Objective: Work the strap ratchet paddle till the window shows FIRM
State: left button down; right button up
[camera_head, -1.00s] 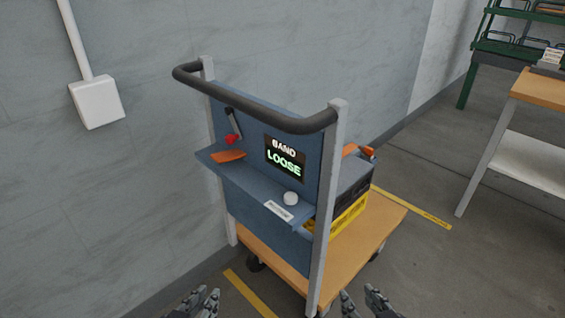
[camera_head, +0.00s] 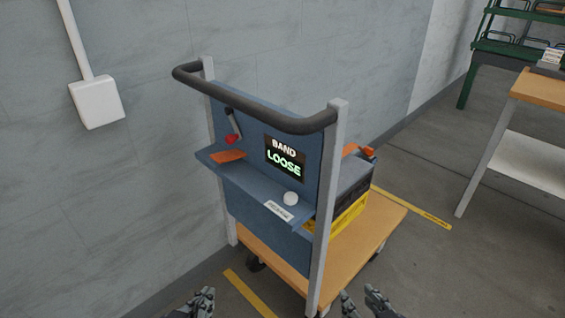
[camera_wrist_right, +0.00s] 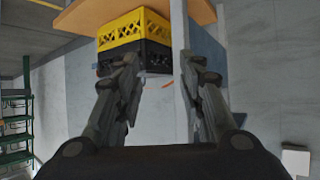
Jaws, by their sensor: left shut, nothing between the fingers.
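The cart's blue panel (camera_head: 245,125) carries a dark window (camera_head: 285,158) that reads BAND LOOSE. On the panel is a short dark lever with a red knob (camera_head: 232,138). A flat orange piece (camera_head: 228,156) is at the left of the ledge, and a white ball knob (camera_head: 291,198) is at its right. I cannot tell which of these is the ratchet paddle. My left gripper (camera_head: 205,298) is shut and empty at the bottom edge, apart from the cart. My right gripper (camera_head: 359,295) is open and empty at the bottom; its spread fingers show in the right wrist view (camera_wrist_right: 160,70).
A dark push handle (camera_head: 255,108) arches across the panel's top between grey posts. A yellow crate (camera_head: 349,215) under a dark one stands on the cart's wooden deck (camera_head: 385,222). A wall is at left; a wooden-topped table (camera_head: 540,90) is at right.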

jog(key=shift+c, duration=0.5)
grip_shut()
dwell(0.9)
